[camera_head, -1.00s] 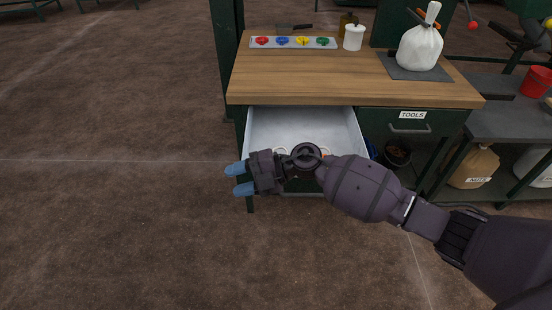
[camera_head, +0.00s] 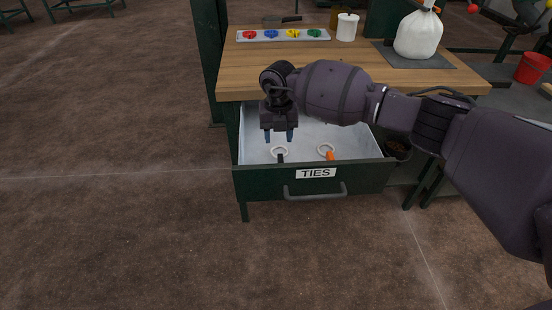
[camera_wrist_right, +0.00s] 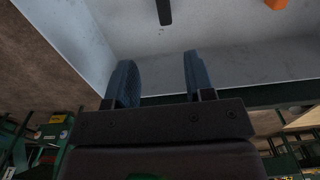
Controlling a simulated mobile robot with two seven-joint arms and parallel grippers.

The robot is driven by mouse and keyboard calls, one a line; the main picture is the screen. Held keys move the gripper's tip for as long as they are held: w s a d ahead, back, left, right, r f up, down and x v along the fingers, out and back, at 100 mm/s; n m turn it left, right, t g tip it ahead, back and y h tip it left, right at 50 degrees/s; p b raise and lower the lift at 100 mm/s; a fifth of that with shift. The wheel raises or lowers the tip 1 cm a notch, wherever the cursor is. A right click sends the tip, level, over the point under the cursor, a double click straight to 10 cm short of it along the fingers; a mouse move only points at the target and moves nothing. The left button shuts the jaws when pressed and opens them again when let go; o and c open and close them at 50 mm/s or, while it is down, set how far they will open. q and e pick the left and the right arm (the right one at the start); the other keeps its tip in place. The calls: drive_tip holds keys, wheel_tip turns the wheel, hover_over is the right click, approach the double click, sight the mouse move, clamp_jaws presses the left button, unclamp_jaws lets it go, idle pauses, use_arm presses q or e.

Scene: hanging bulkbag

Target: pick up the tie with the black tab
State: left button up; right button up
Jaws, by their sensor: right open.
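The tie with the black tab (camera_head: 281,158) lies in the open drawer (camera_head: 245,142), a white ring with its black tab toward the drawer front. The black tab also shows at the top of the right wrist view (camera_wrist_right: 164,12); its ring is out of that frame. My right gripper (camera_head: 279,137) points down over the drawer, just behind the black-tab tie in the head view. In the wrist view its two blue fingers (camera_wrist_right: 158,72) are apart with nothing between them. My left gripper is not in view.
A tie with an orange tab (camera_head: 330,156) lies to the right in the same drawer. The drawer front (camera_head: 260,184) carries a TIES label and a handle. The wooden benchtop (camera_head: 240,78) is close behind my right gripper, with a white bag (camera_head: 418,38) on it.

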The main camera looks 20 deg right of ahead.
drive_tip(key=shift+f, duration=0.15)
drive_tip(key=b, duration=0.1)
hover_over(281, 161)
drive_tip(key=f, duration=0.4)
drive_tip(key=shift+a+f, duration=0.35)
drive_tip(key=shift+f, duration=0.05)
drive_tip(key=shift+f+b, duration=0.3)
drive_tip(key=shift+f, duration=0.3)
drive_tip(key=f, duration=0.1)
drive_tip(key=f+b, duration=0.1)
drive_tip(key=f, duration=0.1)
drive_tip(key=shift+s+d+f+b, duration=0.15)
drive_tip(key=shift+d+f+b, duration=0.15)
drive_tip(key=shift+d+f, duration=0.05)
drive_tip(key=shift+f, duration=0.4)
drive_tip(key=shift+r, duration=0.2)
drive_tip(key=c, duration=0.9)
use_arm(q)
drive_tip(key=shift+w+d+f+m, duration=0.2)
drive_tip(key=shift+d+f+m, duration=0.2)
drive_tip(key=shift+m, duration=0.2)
use_arm(e)
clamp_jaws()
